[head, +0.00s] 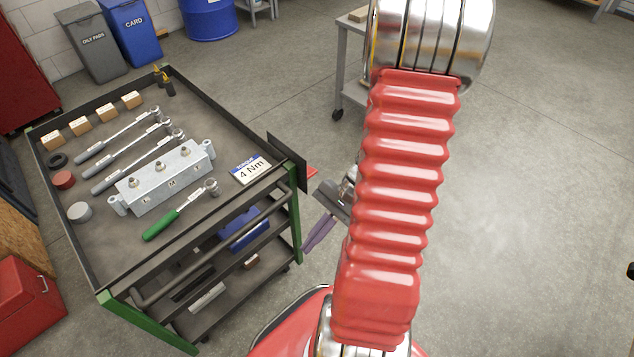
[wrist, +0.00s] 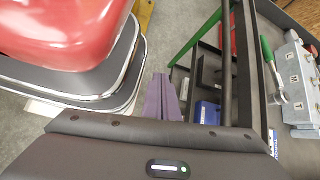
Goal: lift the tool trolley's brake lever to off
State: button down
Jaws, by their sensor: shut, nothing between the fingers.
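The tool trolley (head: 118,305) stands at left in the head view, with a dark top, green corner posts and a push handle (head: 215,255). A small red piece (head: 312,172) sticks out beside a black plate at its right corner; I cannot tell whether this is the brake lever. No lever is clearly visible in either view. My gripper (head: 308,247) has purple fingers and hangs just right of the trolley's near right post, partly behind my red arm. In the wrist view the fingers (wrist: 161,98) are together and empty, beside the trolley's handle side.
The trolley top holds a grey metal block (head: 165,178), several wrenches, a green-handled tool (head: 175,215) and a 4 Nm card (head: 250,170). A blue box (head: 242,232) lies on a shelf below. Bins and a blue drum (head: 208,18) stand behind. Open floor lies at right.

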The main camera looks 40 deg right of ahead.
jog(key=w+d+f+m+t, duration=0.4)
jog(key=d+f+m+t, duration=0.2)
jog(key=f+m+t, duration=0.45)
jog(key=w+d+f+m+t+h, duration=0.1)
jog(key=d+m+t+h, duration=0.5)
jog(key=d, duration=0.6)
jog(key=f+m+h, duration=0.1)
jog(key=m+h, duration=0.1)
jog(key=m, duration=0.1)
jog(key=shift+w+h, duration=0.3)
jog(key=shift+w, duration=0.1)
jog(key=shift+w+f+m, duration=0.1)
jog(key=shift+f+m, duration=0.05)
jog(key=shift+m, duration=0.1)
jog(key=w+r, duration=0.3)
jog(key=w, duration=0.8)
jog(key=shift+r, duration=0.2)
